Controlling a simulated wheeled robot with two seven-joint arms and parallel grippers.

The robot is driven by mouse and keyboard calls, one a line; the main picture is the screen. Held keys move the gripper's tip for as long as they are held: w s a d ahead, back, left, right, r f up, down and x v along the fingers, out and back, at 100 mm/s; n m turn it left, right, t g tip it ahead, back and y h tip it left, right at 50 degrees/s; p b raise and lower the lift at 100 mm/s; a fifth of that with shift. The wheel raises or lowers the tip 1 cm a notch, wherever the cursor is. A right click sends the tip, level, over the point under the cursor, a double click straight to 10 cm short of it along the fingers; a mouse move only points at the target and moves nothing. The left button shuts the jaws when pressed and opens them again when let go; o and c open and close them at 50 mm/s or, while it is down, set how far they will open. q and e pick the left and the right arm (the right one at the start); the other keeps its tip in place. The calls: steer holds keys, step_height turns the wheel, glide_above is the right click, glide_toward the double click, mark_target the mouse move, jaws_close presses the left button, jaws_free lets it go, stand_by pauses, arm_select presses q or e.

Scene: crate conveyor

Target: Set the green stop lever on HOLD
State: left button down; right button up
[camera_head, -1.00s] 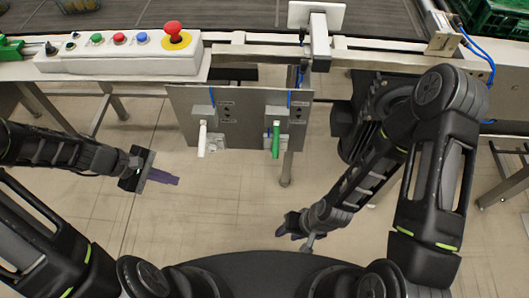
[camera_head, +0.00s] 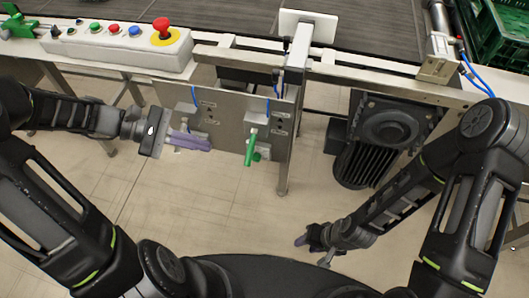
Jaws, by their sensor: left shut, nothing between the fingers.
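The green stop lever (camera_head: 250,149) hangs downward from its block on the grey panel (camera_head: 227,105) under the conveyor edge. The lettering on the panel is too small to read. My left gripper (camera_head: 207,145) is shut and empty, with its purple fingers pointing right toward the green lever. A gap shows between the fingertips and the lever. The gripper covers the white lever's place on the panel. My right gripper (camera_head: 301,239) is low over the floor, away from the panel. Its fingers are too small and dark to tell open from shut.
A control box (camera_head: 120,42) with coloured buttons and a red mushroom button (camera_head: 162,27) stands above left of the panel. A motor (camera_head: 385,135) hangs to the right of the panel. A green crate (camera_head: 500,38) sits at the top right. The floor below the panel is clear.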

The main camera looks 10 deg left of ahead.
mark_target(251, 148)
arm_select(q)
steer(key=x, duration=1)
steer(key=shift+d+b, duration=0.25)
steer(key=shift+b, duration=0.15)
arm_select(e)
steer(key=shift+d+f, duration=0.2)
steer(key=shift+f, duration=0.2)
